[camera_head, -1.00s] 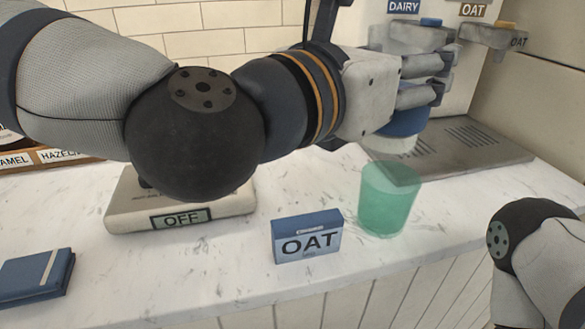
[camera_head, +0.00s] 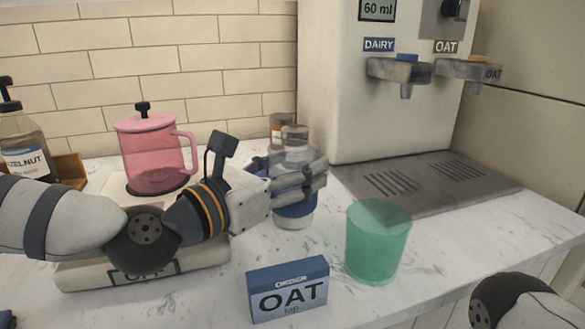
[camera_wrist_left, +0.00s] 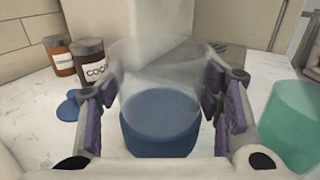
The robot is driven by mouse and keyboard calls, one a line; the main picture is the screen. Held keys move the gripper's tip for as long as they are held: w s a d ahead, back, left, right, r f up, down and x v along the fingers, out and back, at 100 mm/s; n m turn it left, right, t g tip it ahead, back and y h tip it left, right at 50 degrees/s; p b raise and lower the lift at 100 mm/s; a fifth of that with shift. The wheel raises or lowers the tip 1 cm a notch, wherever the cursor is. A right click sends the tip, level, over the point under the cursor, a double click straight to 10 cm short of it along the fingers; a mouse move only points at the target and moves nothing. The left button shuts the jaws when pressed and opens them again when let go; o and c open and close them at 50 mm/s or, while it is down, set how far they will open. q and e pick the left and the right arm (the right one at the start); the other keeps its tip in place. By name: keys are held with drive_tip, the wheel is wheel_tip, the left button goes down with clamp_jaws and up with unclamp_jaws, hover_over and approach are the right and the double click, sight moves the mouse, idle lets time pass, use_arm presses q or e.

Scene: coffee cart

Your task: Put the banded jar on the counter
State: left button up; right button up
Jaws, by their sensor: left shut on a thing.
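The banded jar (camera_head: 294,208) is clear with a blue band round its lower part and a pale base. My left gripper (camera_head: 300,178) is shut on it and holds it upright over the counter (camera_head: 215,306), left of the drip tray. In the left wrist view the jar (camera_wrist_left: 160,132) stands between the two fingers, its clear upper part towards the dispenser. I cannot tell whether its base touches the counter. My right gripper is out of view; only part of my right arm shows at lower right.
A green cup (camera_head: 377,243) stands right of the jar, and an OAT box (camera_head: 288,290) stands in front. A pink pitcher (camera_head: 152,155) is on the scale (camera_head: 85,273) at left. The dispenser (camera_head: 335,110) and drip tray (camera_head: 435,180) are behind. Brown-filled jars (camera_wrist_left: 92,63) stand behind.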

use_arm(q)
drive_tip(key=shift+r, duration=0.15)
drive_tip(key=shift+f, duration=0.2)
drive_tip(key=o, duration=1.6)
drive_tip(key=shift+o, duration=0.2)
drive_tip(key=shift+s+r, duration=0.1)
drive_tip(key=shift+r, duration=0.15)
drive_tip(key=v, duration=1)
drive_tip(key=shift+s+a, duration=0.25)
drive_tip(key=shift+a, duration=0.1)
drive_tip(key=shift+s+a+f, duration=0.1)
drive_tip(key=shift+s+a, duration=0.25)
drive_tip(key=shift+s, duration=0.15)
